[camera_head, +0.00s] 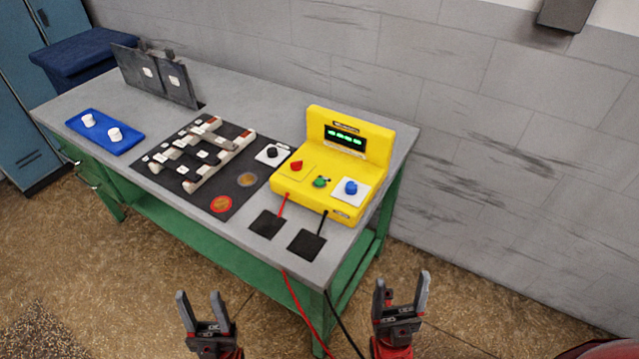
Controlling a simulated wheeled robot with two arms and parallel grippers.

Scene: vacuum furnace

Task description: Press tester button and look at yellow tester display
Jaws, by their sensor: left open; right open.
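The yellow tester (320,200) stands upright near the right end of the grey-topped table. Its display (345,137) is dark with lit green characters, too small to read. On its front panel are a red knob (296,165), a small green part (321,182) and a blue button (351,187) on a white plate. My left gripper (201,305) is open and empty, in front of the table and below its top in the picture. My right gripper (401,292) is open and empty, in front of the table's right end. Neither gripper touches the tester.
A black mat (236,191) with white and brown parts lies left of the tester. A blue mat (104,140) holds two white pieces. Dark panels (157,77) stand at the back left. Red and black cables (298,300) hang over the table's front edge. A grey wall stands behind.

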